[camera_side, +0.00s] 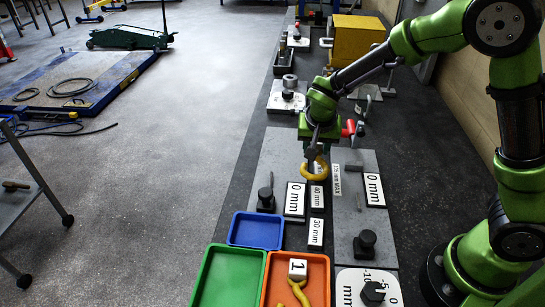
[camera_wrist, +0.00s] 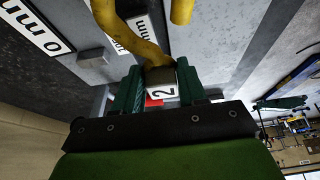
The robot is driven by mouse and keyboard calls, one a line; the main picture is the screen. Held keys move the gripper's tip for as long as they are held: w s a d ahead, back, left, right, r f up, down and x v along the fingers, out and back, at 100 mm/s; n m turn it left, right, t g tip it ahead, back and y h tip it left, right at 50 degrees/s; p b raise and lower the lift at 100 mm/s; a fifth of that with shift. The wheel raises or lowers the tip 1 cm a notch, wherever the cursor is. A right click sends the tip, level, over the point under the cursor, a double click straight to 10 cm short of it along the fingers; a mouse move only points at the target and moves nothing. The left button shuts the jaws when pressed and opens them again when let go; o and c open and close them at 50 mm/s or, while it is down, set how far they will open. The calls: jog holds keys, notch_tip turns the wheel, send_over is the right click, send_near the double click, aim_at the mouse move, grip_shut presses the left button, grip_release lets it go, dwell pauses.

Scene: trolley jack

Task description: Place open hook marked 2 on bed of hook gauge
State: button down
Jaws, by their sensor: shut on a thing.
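My gripper (camera_side: 314,150) is shut on the open hook marked 2 (camera_side: 321,175), a yellow hook with a block end. In the wrist view my gripper's fingers (camera_wrist: 158,92) clasp the block showing "2", and the yellow hook (camera_wrist: 128,35) curves away from it. In the side view the hook hangs over the grey plate with labels "0 mm" (camera_side: 295,199), "40 mm" (camera_side: 317,197) and "30 mm" (camera_side: 315,232), which looks like the hook gauge bed (camera_side: 275,160). I cannot tell whether the hook touches the bed.
A hook marked 1 (camera_side: 298,270) lies in the orange tray (camera_side: 322,262), beside green (camera_side: 230,275) and blue (camera_side: 257,231) trays. A second grey plate (camera_side: 350,210) labelled "125 mm MAX" is to the right. Black knobs (camera_side: 266,198) stand on the plates.

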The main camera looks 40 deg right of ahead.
jog(key=w, duration=0.8)
jog(key=w+f, duration=0.1)
jog(key=w, duration=0.3)
jog(key=shift+w+a+f, duration=0.1)
jog(key=shift+w+a, duration=0.05)
jog(key=shift+w, duration=0.05)
jog(key=shift+f, duration=1.65)
jog(key=shift+f, duration=0.6)
jog(key=c, duration=0.6)
grip_release()
jog(key=shift+s, duration=0.1)
